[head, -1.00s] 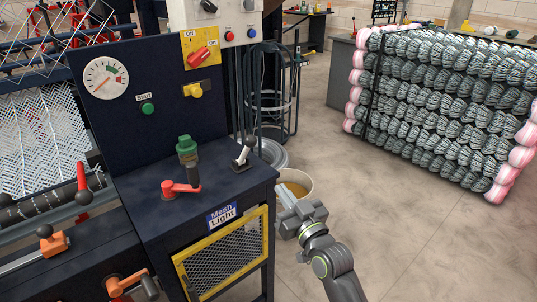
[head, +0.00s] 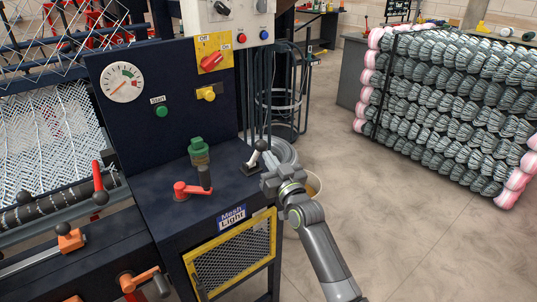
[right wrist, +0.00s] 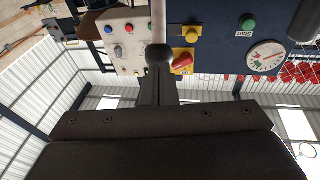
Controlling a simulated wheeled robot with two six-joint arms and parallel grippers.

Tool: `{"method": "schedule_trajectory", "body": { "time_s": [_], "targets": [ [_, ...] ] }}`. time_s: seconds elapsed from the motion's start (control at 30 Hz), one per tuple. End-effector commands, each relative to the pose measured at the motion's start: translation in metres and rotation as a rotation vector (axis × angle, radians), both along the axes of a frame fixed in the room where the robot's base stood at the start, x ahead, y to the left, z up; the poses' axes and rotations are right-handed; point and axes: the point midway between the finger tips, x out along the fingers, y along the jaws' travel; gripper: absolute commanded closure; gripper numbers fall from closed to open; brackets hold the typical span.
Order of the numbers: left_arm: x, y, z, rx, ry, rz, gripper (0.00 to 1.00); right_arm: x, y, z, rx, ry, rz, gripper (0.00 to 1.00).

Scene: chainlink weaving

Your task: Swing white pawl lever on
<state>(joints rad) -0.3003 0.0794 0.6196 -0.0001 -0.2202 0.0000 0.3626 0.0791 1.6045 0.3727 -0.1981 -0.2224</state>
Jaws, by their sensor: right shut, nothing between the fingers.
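The white pawl lever (head: 255,156) stands on a small dark base at the right end of the dark blue machine top, tilted with its black ball knob up and to the right. My right gripper (head: 267,180) is beside it, just right of and below the knob, at the machine top's right edge. In the right wrist view the shut, empty fingers (right wrist: 158,88) point at the black ball knob (right wrist: 159,54), with the pale shaft beyond it. I cannot tell whether they touch. My left gripper is not in view.
A red crank handle (head: 192,188) and a green-capped part (head: 199,152) stand left of the lever. The panel with gauge (head: 122,82) and red switch (head: 211,61) rises behind. A bucket (head: 314,185) is behind my arm. Open floor lies to the right, before stacked netting (head: 450,110).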

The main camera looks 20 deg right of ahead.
Motion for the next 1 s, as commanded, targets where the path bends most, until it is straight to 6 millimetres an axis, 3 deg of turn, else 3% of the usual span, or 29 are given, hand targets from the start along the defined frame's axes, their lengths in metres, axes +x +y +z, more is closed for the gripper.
{"method": "schedule_trajectory", "body": {
  "time_s": [0.2,0.67,1.0],
  "targets": [
    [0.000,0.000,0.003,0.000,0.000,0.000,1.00,0.010,0.001,0.002,0.000,0.000,0.000,1.00],
    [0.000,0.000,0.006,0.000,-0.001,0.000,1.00,0.011,0.002,0.004,-0.002,0.005,0.000,1.00],
    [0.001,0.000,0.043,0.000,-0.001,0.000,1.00,0.021,0.005,0.020,-0.029,0.084,0.000,1.00]
  ]
}}
